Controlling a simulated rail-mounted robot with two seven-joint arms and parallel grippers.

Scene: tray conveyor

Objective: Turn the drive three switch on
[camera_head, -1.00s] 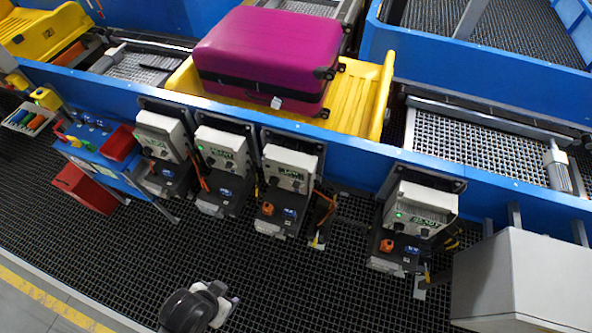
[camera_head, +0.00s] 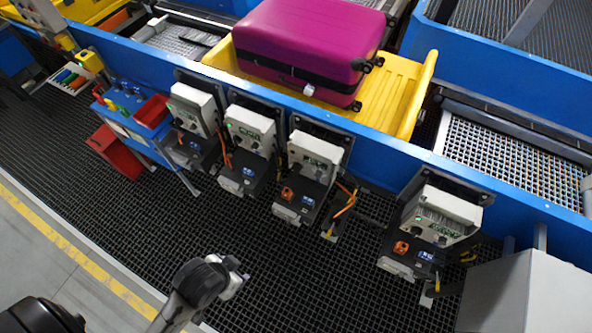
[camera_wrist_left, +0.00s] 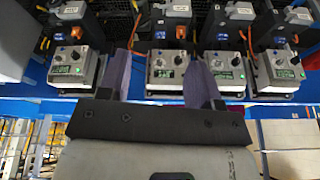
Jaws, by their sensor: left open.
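Four grey-white drive boxes with knobs and small green displays hang in a row on the blue conveyor side. In the head view they are the first box (camera_head: 193,108), the second (camera_head: 250,130), the third from the left (camera_head: 315,157) and the far right one (camera_head: 440,215). I cannot read their labels, so I cannot confirm which is drive three. My left gripper (camera_head: 240,274) is over the floor grating, in front of and apart from the boxes. In the left wrist view its open, empty fingers (camera_wrist_left: 163,62) frame a box (camera_wrist_left: 168,72). Switch positions are too small to tell.
A magenta suitcase (camera_head: 312,45) lies in a yellow tray (camera_head: 412,82) on the conveyor behind the boxes. A blue work stand with a red bin (camera_head: 152,111) is at the left. A pale cabinet (camera_head: 535,295) stands at lower right. The grating between is clear.

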